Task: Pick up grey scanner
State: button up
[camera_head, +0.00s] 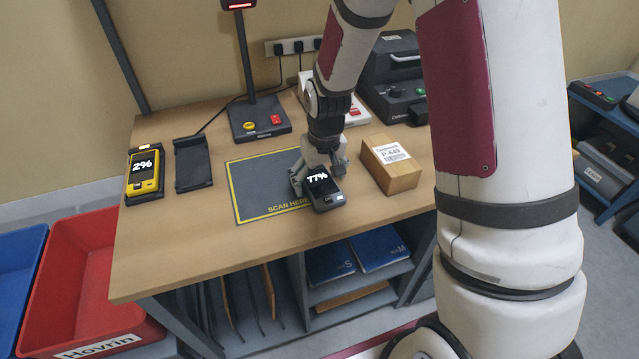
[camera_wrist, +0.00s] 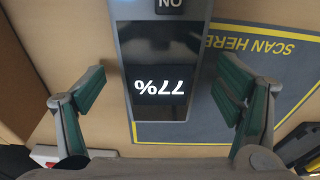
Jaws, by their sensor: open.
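The grey scanner (camera_head: 323,189) lies on the wooden table at the right edge of the dark scan mat, its screen reading 77%. In the wrist view the scanner (camera_wrist: 165,125) lies between the two fingers, its screen toward the camera. My gripper (camera_head: 319,172) is low over the scanner in the head view. In the wrist view my gripper (camera_wrist: 160,97) is open, one finger on each side, with a visible gap between each finger and the scanner.
A cardboard box (camera_head: 391,166) stands close to the right. The scan mat (camera_head: 245,175) is on the left. A yellow scanner (camera_head: 145,172) sits in a dock beside an empty dock (camera_head: 193,164). A lamp-like stand (camera_head: 258,118) and a printer (camera_head: 393,80) are at the back.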

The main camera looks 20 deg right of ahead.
jog(key=c, duration=1.5)
jog(key=shift+o, duration=0.2)
